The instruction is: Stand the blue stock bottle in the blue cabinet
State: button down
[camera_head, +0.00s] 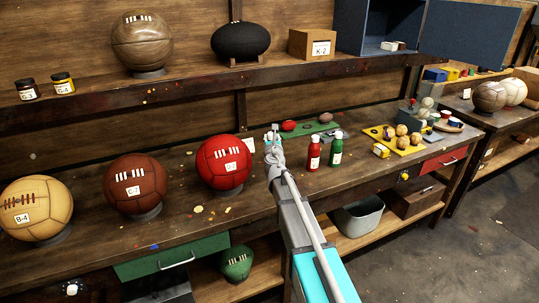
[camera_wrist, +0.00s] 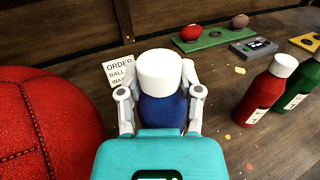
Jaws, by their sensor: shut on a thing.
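The blue stock bottle shows in the wrist view as a white cap (camera_wrist: 160,70) above a dark blue body (camera_wrist: 162,111). My gripper (camera_wrist: 160,98) is shut on it, with one finger on each side; my arm hides most of it in the head view, where my gripper (camera_head: 273,140) is over the workbench, right of the red ball. I cannot tell whether the bottle's base touches the bench. The blue cabinet (camera_head: 346,25) stands on the upper shelf at the top right. A blue panel (camera_head: 470,32), seemingly its open door, extends right. A small pale item (camera_head: 390,46) lies at its opening.
A red bottle (camera_head: 313,155) and a green bottle (camera_head: 336,150) stand right of my gripper. The large red ball (camera_head: 222,165) is close on the left. An order card (camera_wrist: 119,70) is behind the bottle. The shelf edge (camera_head: 200,80) runs above the bench.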

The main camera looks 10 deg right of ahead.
jog(key=shift+w+a+f+b, duration=0.1)
jog(key=shift+w+f+b, duration=0.45)
jog(key=shift+w+f, duration=0.25)
jog(key=shift+s+f, duration=0.1)
jog(key=shift+w+f+b, duration=0.3)
jog(key=shift+f+b, duration=0.05)
jog(key=shift+b, duration=0.05)
jog(key=shift+w+a+f+b, duration=0.1)
jog(key=shift+f+b, duration=1.55)
jog(key=shift+f, duration=0.15)
jog(key=shift+c, duration=1.3)
grip_release()
jog(key=shift+r, duration=0.25)
